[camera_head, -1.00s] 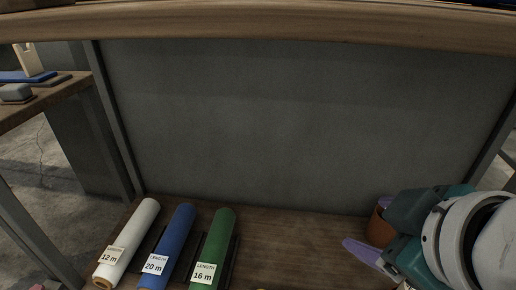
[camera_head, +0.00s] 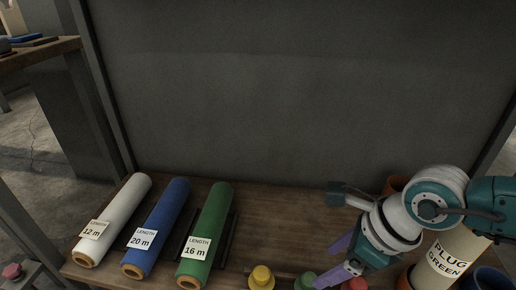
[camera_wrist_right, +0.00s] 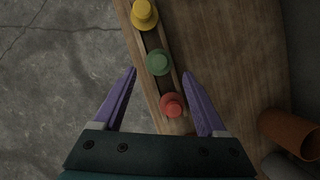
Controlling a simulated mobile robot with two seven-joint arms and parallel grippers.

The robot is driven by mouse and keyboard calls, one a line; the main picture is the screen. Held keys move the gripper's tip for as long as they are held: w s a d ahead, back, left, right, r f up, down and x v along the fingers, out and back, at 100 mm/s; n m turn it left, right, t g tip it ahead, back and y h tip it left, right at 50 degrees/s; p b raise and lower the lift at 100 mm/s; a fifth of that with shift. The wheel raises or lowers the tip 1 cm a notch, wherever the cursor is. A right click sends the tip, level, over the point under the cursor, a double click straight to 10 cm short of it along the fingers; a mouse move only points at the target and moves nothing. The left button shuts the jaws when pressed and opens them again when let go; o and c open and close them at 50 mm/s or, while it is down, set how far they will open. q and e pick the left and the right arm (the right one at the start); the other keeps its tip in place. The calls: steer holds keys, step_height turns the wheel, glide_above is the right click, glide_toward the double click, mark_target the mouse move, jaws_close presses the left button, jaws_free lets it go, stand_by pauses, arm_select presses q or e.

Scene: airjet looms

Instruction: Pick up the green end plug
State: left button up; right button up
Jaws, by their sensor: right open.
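The green end plug (camera_head: 305,281) sits at the bottom of the head view, between a yellow plug (camera_head: 261,277) and a red plug (camera_head: 354,284). In the right wrist view the green end plug (camera_wrist_right: 158,62) stands in a wooden rack (camera_wrist_right: 172,88), ahead of the fingertips. The yellow plug (camera_wrist_right: 145,14) is beyond it and the red plug (camera_wrist_right: 173,105) is nearer, between the fingers. My right gripper (camera_head: 334,262) is open and empty, with purple fingers; it also shows in the wrist view (camera_wrist_right: 160,72). My left gripper is not in view.
White (camera_head: 113,219), blue (camera_head: 157,228) and green (camera_head: 207,235) rolls with length labels lie at left on the wooden shelf (camera_head: 275,215). A cream roll labelled "PLUG GREEN" (camera_head: 446,262) stands at right near my arm. A grey panel (camera_head: 300,90) closes the back.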

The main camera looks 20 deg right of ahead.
mark_target(311, 278)
steer(key=b+x, duration=0.2)
steer(key=x, duration=0.2)
steer(key=b+x, duration=0.4)
steer(key=b, duration=0.1)
steer(key=shift+s+d+f, duration=0.15)
steer(key=shift+s+f, duration=0.05)
steer(key=shift+f, duration=0.3)
steer(key=shift+w, duration=0.1)
steer(key=shift+r, duration=0.1)
jaws_close()
